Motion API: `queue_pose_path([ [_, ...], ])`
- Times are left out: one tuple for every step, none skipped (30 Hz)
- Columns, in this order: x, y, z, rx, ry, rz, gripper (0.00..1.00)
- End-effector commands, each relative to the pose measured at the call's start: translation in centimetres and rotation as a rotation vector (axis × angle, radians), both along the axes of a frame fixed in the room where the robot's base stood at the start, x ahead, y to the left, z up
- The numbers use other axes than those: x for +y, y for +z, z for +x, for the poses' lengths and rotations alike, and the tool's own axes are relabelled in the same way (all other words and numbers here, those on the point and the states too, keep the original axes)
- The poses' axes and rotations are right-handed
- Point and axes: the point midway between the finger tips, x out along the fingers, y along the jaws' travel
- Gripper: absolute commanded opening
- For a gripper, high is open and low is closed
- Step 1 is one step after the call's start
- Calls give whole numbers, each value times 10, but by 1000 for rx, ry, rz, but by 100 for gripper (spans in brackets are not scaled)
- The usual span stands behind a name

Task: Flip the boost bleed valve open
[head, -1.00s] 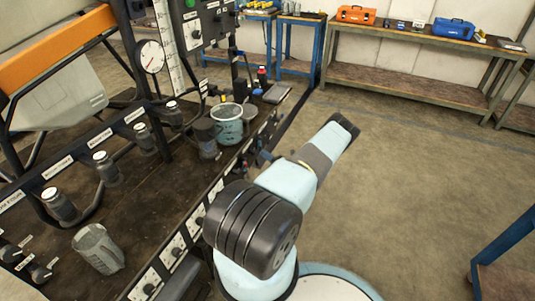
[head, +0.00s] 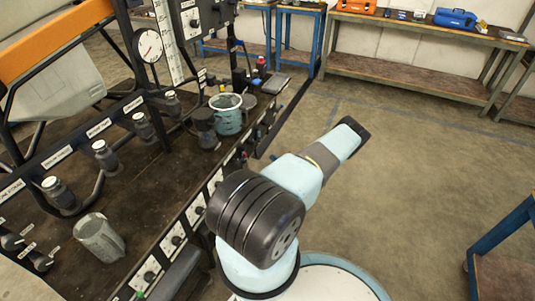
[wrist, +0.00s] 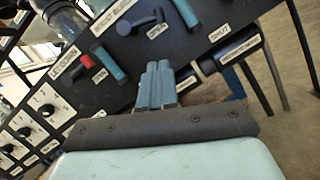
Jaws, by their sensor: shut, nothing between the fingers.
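In the wrist view a black panel carries labelled valve levers. A dark lever (wrist: 140,22) sits beside a slanted label (wrist: 113,17) that may read boost bleed, with the print blurred. An "OPEN" label (wrist: 158,30) is just right of this lever. A blue lever (wrist: 187,12) is further right, and another blue lever (wrist: 110,64) is at left by a red knob (wrist: 87,61). My gripper (wrist: 158,70) is shut and empty, its blue-grey fingers pointing at the panel below the dark lever. Contact cannot be told. In the head view the gripper is hidden.
A back table (head: 420,40) and a blue-framed table (head: 505,245) stand right. Open floor lies between them.

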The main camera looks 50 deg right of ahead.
Motion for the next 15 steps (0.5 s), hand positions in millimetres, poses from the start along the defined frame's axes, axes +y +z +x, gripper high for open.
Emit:
queue_pose_path([
  [-1,-2,-9,0,-1,0,0],
  [-2,-3,-14,0,-1,0,0],
  [-2,-4,-20,0,-1,0,0],
  [-3,-5,-23,0,-2,0,0],
  [-3,-6,-27,0,-2,0,0],
  [-3,-7,-31,-1,-2,-1,0],
  [-3,-8,-33,0,-1,-1,0],
  [-3,-8,-35,0,0,-1,0],
  [-4,-9,-38,1,0,-1,0],
  [-4,-9,-39,1,0,-1,0],
  [-4,-10,-40,1,0,-1,0],
  [-4,-10,-41,1,0,-1,0],
  [-4,-10,-42,1,0,-1,0],
  [-4,-10,-42,0,0,-1,0],
  [-4,-10,-42,0,0,-1,0],
])
